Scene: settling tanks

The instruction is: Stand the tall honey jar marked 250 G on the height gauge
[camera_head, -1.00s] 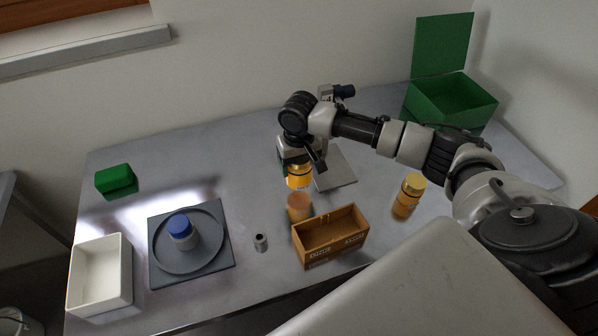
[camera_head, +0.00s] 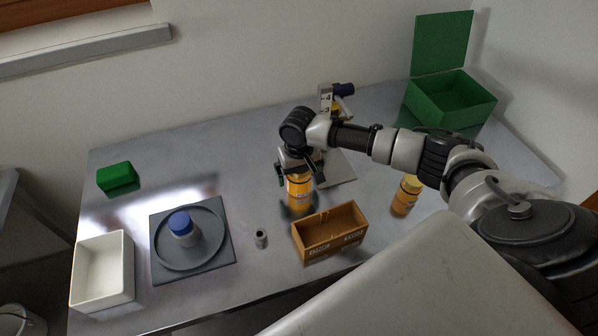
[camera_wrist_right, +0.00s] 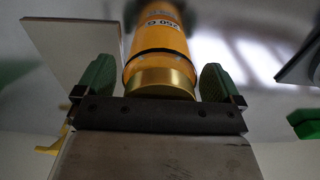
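The orange jar (camera_head: 299,195) marked 250 G is upright below my right gripper (camera_head: 297,172), its base seemingly on the table. In the right wrist view the jar (camera_wrist_right: 160,45) has a gold lid close to the palm. The green fingers of the gripper (camera_wrist_right: 160,80) stand on both sides of it, with narrow gaps, so they look open around it. The height gauge shows its numbered post (camera_head: 326,99) behind my arm and its plate (camera_head: 341,169) right of the jar. My arm hides part of the gauge. My left gripper is not in view.
A brown open box (camera_head: 330,244) stands close in front of the jar. Another gold-lidded jar (camera_head: 405,197) is to the right. A small grey cylinder (camera_head: 261,238), blue-lidded pot (camera_head: 183,229), white bin (camera_head: 126,272), green block (camera_head: 117,177) and open green box (camera_head: 447,110) are around.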

